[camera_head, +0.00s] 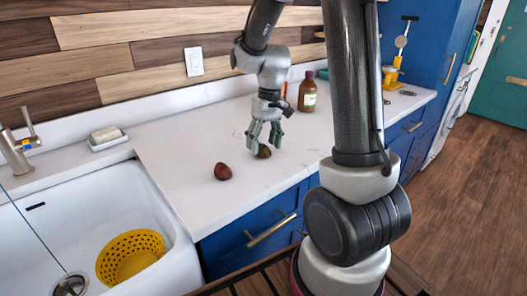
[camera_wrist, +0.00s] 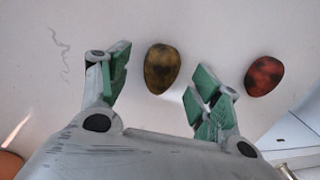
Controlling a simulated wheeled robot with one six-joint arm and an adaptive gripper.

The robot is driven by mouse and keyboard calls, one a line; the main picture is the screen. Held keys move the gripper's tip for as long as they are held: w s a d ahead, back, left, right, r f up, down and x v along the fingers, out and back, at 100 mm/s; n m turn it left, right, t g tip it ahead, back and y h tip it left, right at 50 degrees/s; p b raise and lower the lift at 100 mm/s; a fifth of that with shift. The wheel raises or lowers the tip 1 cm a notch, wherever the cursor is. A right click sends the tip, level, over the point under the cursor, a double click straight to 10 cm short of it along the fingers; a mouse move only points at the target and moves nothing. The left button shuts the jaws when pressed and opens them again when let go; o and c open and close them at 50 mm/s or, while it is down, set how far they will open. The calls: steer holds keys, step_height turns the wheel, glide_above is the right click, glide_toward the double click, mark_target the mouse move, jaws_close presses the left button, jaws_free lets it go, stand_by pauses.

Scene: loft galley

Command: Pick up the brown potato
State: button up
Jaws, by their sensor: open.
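The brown potato (camera_wrist: 162,68) lies on the white counter. In the wrist view it sits between the two green-padded fingers of my gripper (camera_wrist: 160,88), a little beyond their middle, with space on both sides. My gripper points down, open and empty, low over the counter. A dark red, rounded item (camera_head: 222,171) lies on the counter to the left; it also shows in the wrist view (camera_wrist: 264,76), right of the fingers.
A brown bottle (camera_head: 307,93) stands behind my gripper. A sink (camera_head: 165,195) with a yellow colander (camera_head: 130,255) is at the left. A soap dish (camera_head: 108,141) sits by the sink's back edge. The counter between sink and gripper is mostly clear.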

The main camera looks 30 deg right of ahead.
steer(key=shift+a+f, duration=0.15)
steer(key=shift+f, duration=0.65)
steer(key=c, duration=1.1)
